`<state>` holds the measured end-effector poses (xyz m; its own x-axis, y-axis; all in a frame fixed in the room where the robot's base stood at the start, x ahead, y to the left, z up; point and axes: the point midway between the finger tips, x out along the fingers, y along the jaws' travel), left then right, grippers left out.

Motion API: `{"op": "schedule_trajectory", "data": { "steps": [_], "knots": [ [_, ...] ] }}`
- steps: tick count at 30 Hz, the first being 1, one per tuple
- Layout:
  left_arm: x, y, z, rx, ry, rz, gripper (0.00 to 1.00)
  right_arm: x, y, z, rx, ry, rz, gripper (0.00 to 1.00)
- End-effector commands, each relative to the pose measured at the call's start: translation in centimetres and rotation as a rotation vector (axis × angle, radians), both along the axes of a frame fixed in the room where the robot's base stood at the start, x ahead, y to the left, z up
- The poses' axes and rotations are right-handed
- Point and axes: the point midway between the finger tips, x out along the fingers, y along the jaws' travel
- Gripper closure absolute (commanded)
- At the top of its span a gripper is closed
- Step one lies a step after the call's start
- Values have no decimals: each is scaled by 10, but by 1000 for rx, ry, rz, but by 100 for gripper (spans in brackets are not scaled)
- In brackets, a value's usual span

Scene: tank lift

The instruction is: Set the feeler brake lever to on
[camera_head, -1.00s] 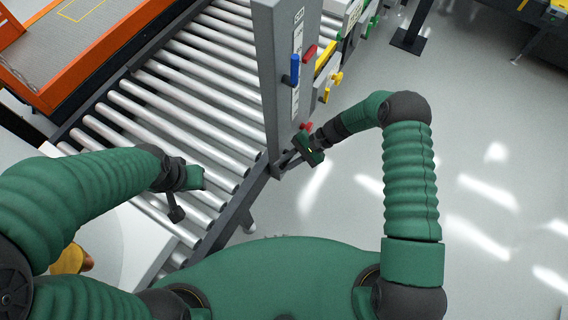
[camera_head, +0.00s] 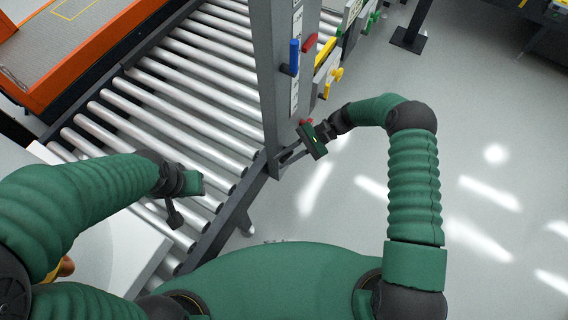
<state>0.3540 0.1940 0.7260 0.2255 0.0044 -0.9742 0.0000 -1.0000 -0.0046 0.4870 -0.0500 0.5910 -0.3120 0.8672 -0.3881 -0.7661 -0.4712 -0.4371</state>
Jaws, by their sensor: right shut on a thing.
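A grey post (camera_head: 268,85) carries several coloured levers: a blue lever (camera_head: 294,55), a red lever (camera_head: 310,42), yellow levers (camera_head: 326,52) and, low down, another red lever (camera_head: 307,122). No readable label shows which is the feeler brake lever. My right gripper (camera_head: 312,142) is at the low red lever, beside the lower part of the post. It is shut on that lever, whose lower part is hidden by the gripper. My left gripper (camera_head: 176,212) hangs over the roller conveyor, away from the levers. Its jaw opening cannot be made out.
The roller conveyor (camera_head: 165,110) runs behind the post, with a dark side rail (camera_head: 225,215). An orange-framed machine (camera_head: 85,75) stands at the upper left. A dark-footed stand (camera_head: 408,40) is at the upper right. The floor (camera_head: 490,120) on the right is clear.

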Motion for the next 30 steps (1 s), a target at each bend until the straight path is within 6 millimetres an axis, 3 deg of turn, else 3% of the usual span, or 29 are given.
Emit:
{"op": "schedule_trajectory", "data": {
  "steps": [1,3,12,30],
  "knots": [
    [0,0,-15,0,0,0,64,-4,4,-7,33,41,11,100],
    [0,0,-24,0,0,0,64,-2,3,-4,62,80,11,100],
    [0,0,-52,0,0,0,64,5,-1,7,157,212,10,100],
    [0,0,-58,0,0,0,64,8,-4,17,195,256,8,100]
  ]
}}
